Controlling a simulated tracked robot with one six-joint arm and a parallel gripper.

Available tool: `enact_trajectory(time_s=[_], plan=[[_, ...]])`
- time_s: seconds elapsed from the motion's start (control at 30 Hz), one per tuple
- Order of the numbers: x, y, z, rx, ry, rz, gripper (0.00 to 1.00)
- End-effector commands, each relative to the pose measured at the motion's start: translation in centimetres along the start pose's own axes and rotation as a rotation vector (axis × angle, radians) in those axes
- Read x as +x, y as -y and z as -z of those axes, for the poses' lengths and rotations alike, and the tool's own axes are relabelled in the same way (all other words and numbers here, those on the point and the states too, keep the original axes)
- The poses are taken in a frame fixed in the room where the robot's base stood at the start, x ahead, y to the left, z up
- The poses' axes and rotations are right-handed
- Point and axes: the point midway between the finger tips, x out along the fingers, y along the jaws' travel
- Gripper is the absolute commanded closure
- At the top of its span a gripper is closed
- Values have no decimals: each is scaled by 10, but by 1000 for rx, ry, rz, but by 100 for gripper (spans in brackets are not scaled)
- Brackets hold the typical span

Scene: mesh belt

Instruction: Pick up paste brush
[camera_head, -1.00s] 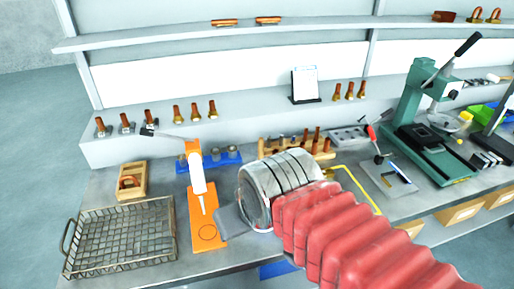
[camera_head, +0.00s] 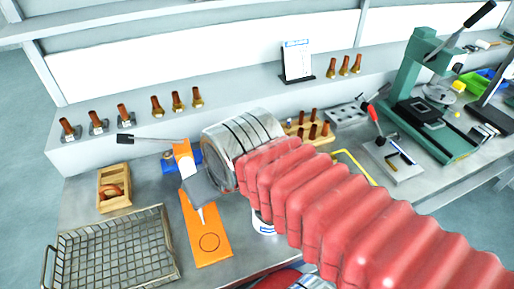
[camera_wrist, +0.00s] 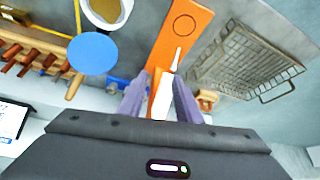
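No brush head is plain in either view. A tan wooden handle (camera_wrist: 74,88) stands out from under a blue disc (camera_wrist: 92,53) in the wrist view; I cannot tell if this is the paste brush. Beside it is a white pot (camera_wrist: 122,16) with tan contents; it also shows in the head view (camera_head: 263,226), partly behind my arm. My gripper (camera_wrist: 160,85) is open, its two fingers apart over the orange board (camera_wrist: 183,28). A white tube with a nozzle (camera_wrist: 163,93) shows between the fingers, with no clear contact. In the head view my gripper (camera_head: 201,188) partly hides the tube.
A wire basket (camera_head: 112,250) is left of the orange board. A wooden box (camera_head: 114,187) stands behind it. A black-handled tool (camera_head: 150,138) lies near the back ledge. A wooden rack (camera_head: 305,130) and a green press (camera_head: 425,105) stand to the right.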

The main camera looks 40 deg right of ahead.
Motion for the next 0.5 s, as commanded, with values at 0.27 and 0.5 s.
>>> enact_trajectory(time_s=[0.27, 0.5], plan=[[-1, -1, 2, 9, 4, -2, 63], [-9, -14, 25, 119, 60, -28, 63]])
